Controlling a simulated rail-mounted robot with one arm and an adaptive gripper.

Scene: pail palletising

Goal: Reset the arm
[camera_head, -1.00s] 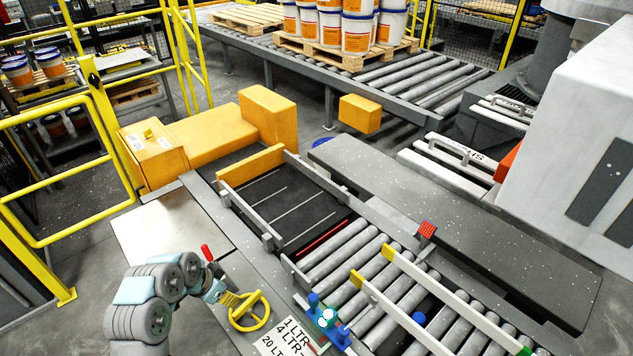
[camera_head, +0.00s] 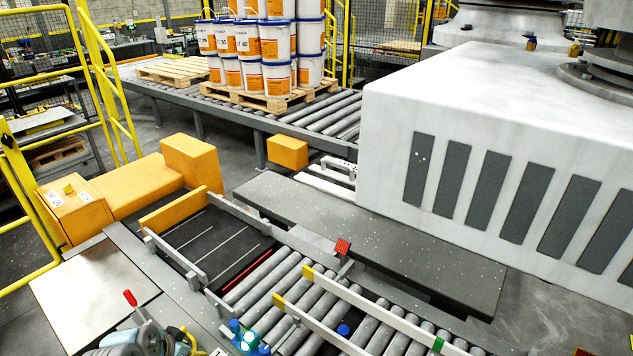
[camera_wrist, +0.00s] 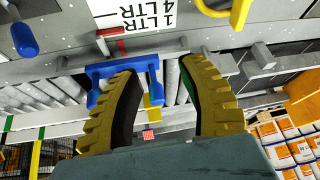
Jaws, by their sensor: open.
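My gripper (camera_wrist: 160,108) shows in the wrist view with its two ribbed yellow fingers spread apart and nothing between them. Beyond the fingers is a blue bracket (camera_wrist: 98,75) on the conveyor edge; I cannot tell the distance to it. In the head view only part of my arm (camera_head: 150,340) shows at the bottom left, and the gripper is mostly cut off by the lower edge. The blue device (camera_head: 250,340) with a lit top stands on the conveyor edge to the right of my arm.
A roller conveyor (camera_head: 300,288) with white guide rails runs along the front. A large white machine (camera_head: 480,110) fills the right. Pails (camera_head: 275,45) stand on a pallet at the back. A red-handled lever (camera_head: 130,298) rises beside my arm. A yellow ring (camera_wrist: 213,8) shows in the wrist view.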

